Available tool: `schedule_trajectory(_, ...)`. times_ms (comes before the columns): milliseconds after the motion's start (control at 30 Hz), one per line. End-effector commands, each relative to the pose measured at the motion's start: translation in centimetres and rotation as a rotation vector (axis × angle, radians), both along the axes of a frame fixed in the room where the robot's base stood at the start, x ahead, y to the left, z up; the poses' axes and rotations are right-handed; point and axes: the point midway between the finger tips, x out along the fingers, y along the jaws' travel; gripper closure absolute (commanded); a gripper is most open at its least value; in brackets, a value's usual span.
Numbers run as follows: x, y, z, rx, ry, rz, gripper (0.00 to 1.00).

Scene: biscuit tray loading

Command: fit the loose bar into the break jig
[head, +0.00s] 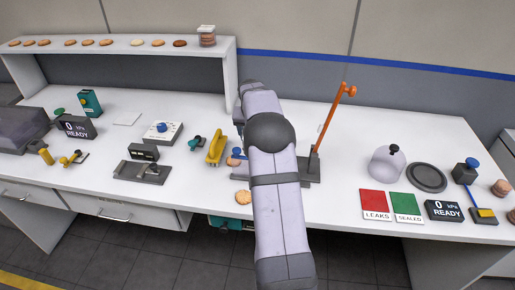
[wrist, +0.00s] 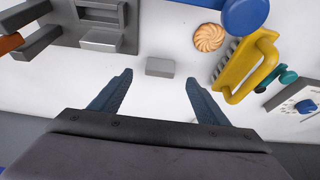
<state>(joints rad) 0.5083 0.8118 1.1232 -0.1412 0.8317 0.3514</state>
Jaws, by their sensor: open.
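A small grey bar (wrist: 160,67) lies flat on the white bench in the wrist view, apart from the jig. The break jig (wrist: 128,38) is at the upper left there, a dark grey base with a paler metal block (wrist: 100,40) at its near side. In the head view, the jig's base (head: 312,172) and its raised orange lever (head: 330,120) stand just right of my arm. My gripper (wrist: 158,77) is open and empty, with the bar between and just beyond its fingertips in the picture. In the head view my arm hides the gripper and bar.
A yellow-handled tool (wrist: 245,68) and a round biscuit (wrist: 208,38) lie right of the bar in the wrist view. A blue knob (wrist: 245,14) stands above them. A glass dome (head: 387,165) and a red card (head: 375,203) are further right in the head view.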

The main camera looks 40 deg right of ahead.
Motion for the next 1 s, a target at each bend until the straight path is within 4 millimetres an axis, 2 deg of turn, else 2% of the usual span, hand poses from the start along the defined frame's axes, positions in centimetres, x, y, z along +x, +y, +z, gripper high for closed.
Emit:
schedule_trajectory(233, 0.4, -0.5, -1.5, 0.001, 0.002, 0.0, 0.31)
schedule_trajectory(567, 0.8, -0.8, -2.3, 0.001, 0.002, 0.0, 0.31)
schedule_trajectory(1000, 2.1, -1.9, -6.0, 0.0, 0.001, 0.0, 0.31)
